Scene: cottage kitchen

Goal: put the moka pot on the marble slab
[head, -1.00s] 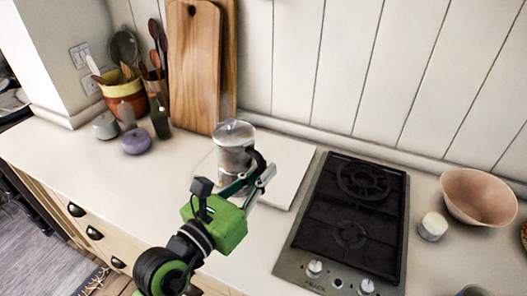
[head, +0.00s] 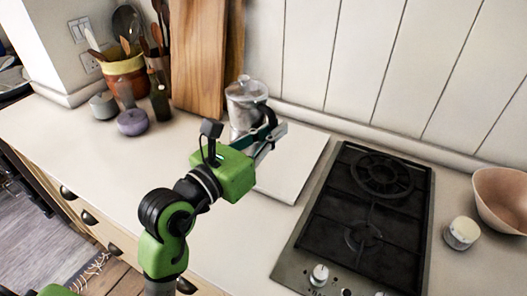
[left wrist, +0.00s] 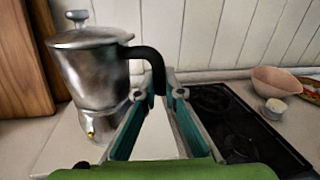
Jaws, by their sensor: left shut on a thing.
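The moka pot (head: 244,106) is silver metal with a knobbed lid and a black handle. It is upright at the back left part of the pale marble slab (head: 286,176), near the wall. My left gripper (head: 272,134) is shut on its handle, which lies between the fingertips in the left wrist view (left wrist: 158,82). The pot's body (left wrist: 92,72) is left of the fingers there. The slab (left wrist: 160,136) shows between and beside the fingers. I cannot tell whether the pot's base touches the slab or hangs above it. My right gripper is not in view.
A black gas hob (head: 366,215) lies right of the slab, with a small jar (head: 461,233) and a pink bowl (head: 503,198) beyond. Wooden boards (head: 198,60) lean behind the pot. A purple pot (head: 132,122) and utensil crock (head: 125,77) stand left. The front left counter is clear.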

